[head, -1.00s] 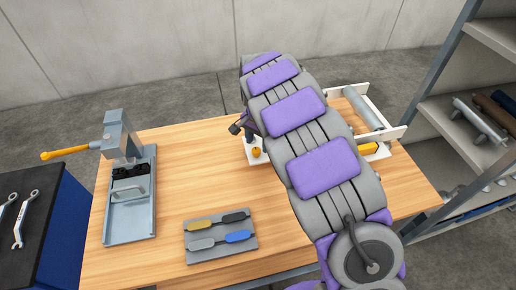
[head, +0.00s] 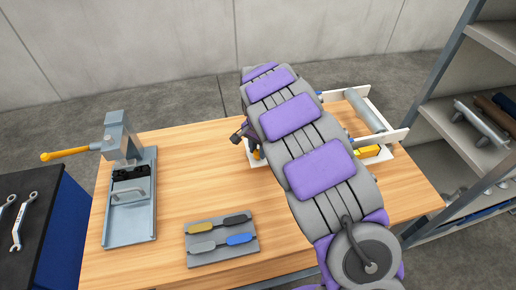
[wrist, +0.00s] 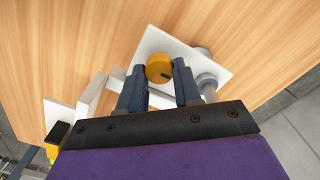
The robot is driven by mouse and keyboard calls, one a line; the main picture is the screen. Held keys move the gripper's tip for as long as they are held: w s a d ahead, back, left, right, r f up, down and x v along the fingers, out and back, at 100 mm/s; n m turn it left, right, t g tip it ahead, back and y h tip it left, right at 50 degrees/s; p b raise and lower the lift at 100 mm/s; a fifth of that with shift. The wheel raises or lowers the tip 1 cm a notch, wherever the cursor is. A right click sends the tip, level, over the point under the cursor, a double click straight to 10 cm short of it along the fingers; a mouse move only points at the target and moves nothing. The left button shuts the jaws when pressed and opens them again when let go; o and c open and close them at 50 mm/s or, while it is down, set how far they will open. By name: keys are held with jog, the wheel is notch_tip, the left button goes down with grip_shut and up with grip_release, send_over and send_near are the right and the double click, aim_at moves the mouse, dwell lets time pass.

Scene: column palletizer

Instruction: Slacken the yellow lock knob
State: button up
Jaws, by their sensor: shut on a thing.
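The yellow lock knob (wrist: 159,68) is a round cap with a dark mark, on a white plate (wrist: 150,42) in the wrist view. My gripper (wrist: 160,72) has its two dark fingers on either side of the knob, shut on it. In the head view, the knob (head: 257,153) shows only in part beside my gripper (head: 250,143), at the back of the wooden bench. My arm hides much of the white fixture (head: 387,134) there.
A grey press (head: 125,205) with a yellow handle stands at the bench's left. A grey tray (head: 222,256) with several coloured tools lies at the front. A blue cabinet (head: 60,235) is at left, a shelf rack (head: 470,130) at right. The middle-left bench is clear.

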jog(key=c, duration=0.3)
jog(key=shift+a, duration=0.1)
jog(key=n+p, duration=0.2)
jog(key=n, duration=0.1)
jog(key=shift+r, duration=0.1)
jog(key=n+p, duration=0.3)
jog(key=n, duration=0.1)
jog(key=shift+a+n, duration=0.1)
jog(key=shift+n, duration=0.2)
jog(key=n+p, duration=0.2)
jog(key=n, duration=0.3)
jog(key=shift+p, duration=0.35)
jog(key=shift+a+n+p, duration=0.1)
jog(key=shift+n+p, duration=0.65)
jog(key=shift+n, duration=1.35)
